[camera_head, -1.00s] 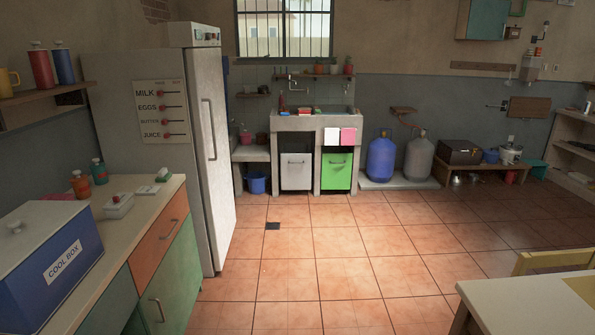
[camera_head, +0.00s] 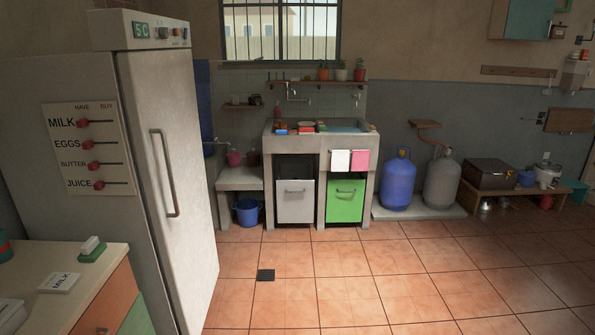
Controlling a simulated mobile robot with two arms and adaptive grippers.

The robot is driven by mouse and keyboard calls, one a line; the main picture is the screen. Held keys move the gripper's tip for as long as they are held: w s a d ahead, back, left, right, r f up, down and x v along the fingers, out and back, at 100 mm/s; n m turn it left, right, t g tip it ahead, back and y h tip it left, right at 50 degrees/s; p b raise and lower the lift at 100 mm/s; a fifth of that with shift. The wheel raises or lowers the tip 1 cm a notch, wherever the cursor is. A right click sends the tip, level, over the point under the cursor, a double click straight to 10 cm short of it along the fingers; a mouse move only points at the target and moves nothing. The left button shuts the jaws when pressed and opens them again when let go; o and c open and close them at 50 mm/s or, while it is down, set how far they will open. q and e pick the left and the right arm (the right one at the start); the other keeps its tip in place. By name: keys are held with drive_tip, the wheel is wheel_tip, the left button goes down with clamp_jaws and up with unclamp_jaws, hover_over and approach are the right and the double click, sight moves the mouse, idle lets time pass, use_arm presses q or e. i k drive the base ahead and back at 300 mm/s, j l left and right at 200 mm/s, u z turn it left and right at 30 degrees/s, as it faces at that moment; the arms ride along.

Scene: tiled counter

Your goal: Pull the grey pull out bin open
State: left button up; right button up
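The grey pull out bin (camera_head: 295,203) sits under the concrete sink unit (camera_head: 269,185), in the left bay. Its light grey front has a dark handle near the top and looks flush with the unit, with a dark gap above it. A green bin (camera_head: 345,203) of the same kind sits in the right bay beside it. Neither of my grippers shows in the head view.
A white fridge (camera_head: 170,190) stands at the left, beyond a counter (camera_head: 75,295). A blue bucket (camera_head: 248,213) is left of the sink unit. Blue (camera_head: 397,183) and grey (camera_head: 441,183) gas cylinders stand to its right. The tiled floor (camera_head: 345,285) ahead is clear.

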sight(295, 198)
drive_tip(key=i, duration=2)
